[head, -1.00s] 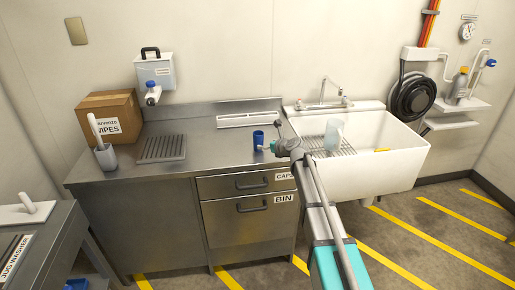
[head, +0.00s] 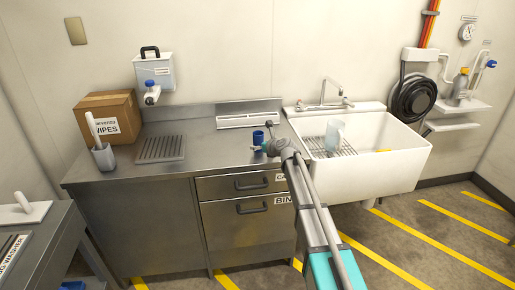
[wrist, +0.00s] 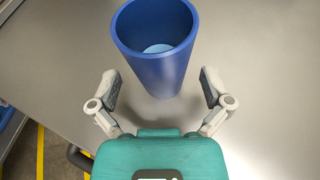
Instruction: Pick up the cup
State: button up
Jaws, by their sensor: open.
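The blue cup (head: 258,137) stands upright on the steel counter, near its right end beside the sink. In the wrist view the cup (wrist: 158,68) is seen from above, with a lighter blue inner bottom. My gripper (wrist: 157,88) is open, with one finger on each side of the cup's lower part and gaps on both sides. In the head view my gripper (head: 262,149) is small and close to the cup on its near side, partly covering it.
The steel counter (head: 215,155) is clear around the cup. A sink (head: 395,165) with a pale jug (head: 334,136) is to the right. A drain grate (head: 161,148), a grey holder (head: 104,157) with a brush and a wipes box (head: 108,115) stand left.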

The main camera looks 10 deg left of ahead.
aim_at(261, 138)
jog(key=shift+w+a+f, duration=0.25)
jog(key=shift+w+a, duration=0.15)
jog(key=shift+w, duration=0.1)
jog(key=c, duration=1.3)
jog(key=shift+o, duration=0.2)
jog(key=shift+r+p, duration=0.3)
jog(key=shift+r, duration=0.1)
jog(key=shift+s+r+p, duration=0.1)
jog(key=shift+r+p, duration=1.3)
jog(key=s+d+r+p, duration=0.7)
jog(key=s+r+p, duration=0.2)
jog(key=s, duration=0.2)
jog(key=shift+s+r, duration=0.2)
jog(key=shift+s, duration=0.15)
jog(key=shift+s+d, duration=0.1)
